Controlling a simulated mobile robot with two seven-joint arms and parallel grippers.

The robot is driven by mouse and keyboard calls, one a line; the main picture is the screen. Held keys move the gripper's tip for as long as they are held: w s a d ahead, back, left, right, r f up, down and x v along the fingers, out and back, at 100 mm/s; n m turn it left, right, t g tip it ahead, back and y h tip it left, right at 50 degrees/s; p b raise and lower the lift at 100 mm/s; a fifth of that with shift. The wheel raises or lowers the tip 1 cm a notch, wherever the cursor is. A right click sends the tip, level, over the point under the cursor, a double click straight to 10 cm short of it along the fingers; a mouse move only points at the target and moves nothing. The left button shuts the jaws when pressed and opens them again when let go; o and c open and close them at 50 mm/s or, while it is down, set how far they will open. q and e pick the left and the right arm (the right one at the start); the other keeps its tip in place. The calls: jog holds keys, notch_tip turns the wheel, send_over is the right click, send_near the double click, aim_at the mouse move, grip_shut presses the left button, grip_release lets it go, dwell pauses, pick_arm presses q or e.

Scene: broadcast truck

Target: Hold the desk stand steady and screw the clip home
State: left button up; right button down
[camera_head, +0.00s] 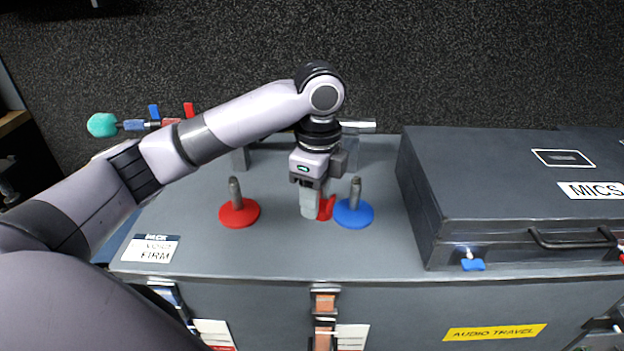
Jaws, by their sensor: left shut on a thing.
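Two desk stands with round bases and short dark upright posts are on the grey case top: a red stand (239,212) on the left and a blue stand (354,213) on the right. My left gripper (313,207) points down between them, closer to the blue one. It is shut on a red piece (326,208) low at the case top. Fingers hide most of this piece, so I cannot tell whether it is a clip or part of another stand. No clip shows on either visible post. My right gripper is out of view.
A closed dark case labelled MICS (510,190) stands at the right. A teal-headed microphone (103,125) lies at the back left, near blue and red upright pieces. A FIRM card (151,249) lies at the front left. The front middle of the top is clear.

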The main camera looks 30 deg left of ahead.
pick_arm(q)
jog(key=n, duration=0.1)
jog(key=s+d+f+n, duration=0.1)
jog(key=n, duration=0.1)
jog(key=shift+f, duration=0.1)
jog(key=shift+s+d+f+n, duration=0.55)
jog(key=shift+n, duration=1.7)
jog(key=shift+s+d+f+n, duration=0.5)
jog(key=shift+s+f+n, duration=0.1)
jog(key=shift+n, duration=1.6)
jog(key=shift+s+d+f+n, duration=0.5)
jog(key=shift+d+f+n, duration=0.05)
jog(key=shift+n, duration=1.7)
